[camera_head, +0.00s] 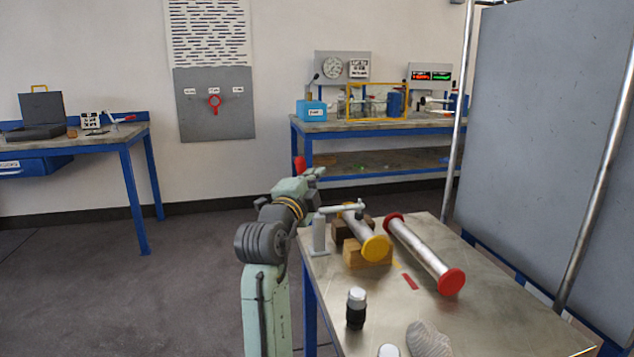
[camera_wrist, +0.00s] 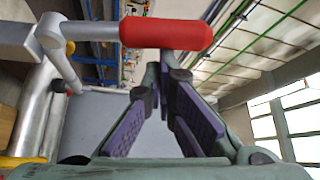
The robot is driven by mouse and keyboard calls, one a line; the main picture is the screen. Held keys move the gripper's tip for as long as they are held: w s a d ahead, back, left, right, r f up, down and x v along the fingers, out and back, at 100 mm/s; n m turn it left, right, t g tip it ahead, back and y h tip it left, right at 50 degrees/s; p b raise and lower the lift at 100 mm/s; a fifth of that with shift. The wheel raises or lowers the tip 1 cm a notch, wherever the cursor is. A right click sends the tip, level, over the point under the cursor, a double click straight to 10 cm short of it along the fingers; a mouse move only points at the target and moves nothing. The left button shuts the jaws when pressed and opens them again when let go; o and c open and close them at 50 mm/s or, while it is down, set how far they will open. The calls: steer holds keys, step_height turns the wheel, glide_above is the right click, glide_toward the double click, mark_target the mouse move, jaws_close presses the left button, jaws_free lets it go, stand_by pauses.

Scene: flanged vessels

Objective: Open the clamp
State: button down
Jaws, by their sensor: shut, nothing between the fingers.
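The clamp's red handle (camera_wrist: 165,35) lies across the top of the wrist view, on a grey metal bar (camera_wrist: 92,31) that runs left to a pivot. In the head view the red handle (camera_head: 300,165) stands up beside my gripper (camera_head: 314,173), with the clamp's grey post (camera_head: 319,237) and arm (camera_head: 342,209) below to the right. My gripper's purple-padded fingers (camera_wrist: 166,62) converge just below the handle in the wrist view. They are shut with nothing between them. Whether they touch the handle cannot be told. My arm hides part of the clamp.
A black-and-silver cylinder (camera_head: 356,310) and a grey glove (camera_head: 428,340) are at the front. A grey panel (camera_head: 550,140) stands behind.

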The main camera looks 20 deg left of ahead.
steer(key=s+a+f+n+t+y+b, duration=0.1)
steer(key=s+a+f+n+y+b, duration=0.1)
steer(key=n, duration=0.6)
steer(key=s+a+f+n+t+y+b, duration=0.1)
steer(key=s+a+f+n+y+b, duration=0.1)
steer(key=a+n+y+b, duration=0.3)
steer(key=shift+s+f+n+t+y+b, duration=0.4)
steer(key=shift+f+n+y+b, duration=0.35)
steer(key=shift+n+y+b, duration=0.75)
steer(key=shift+a, duration=0.1)
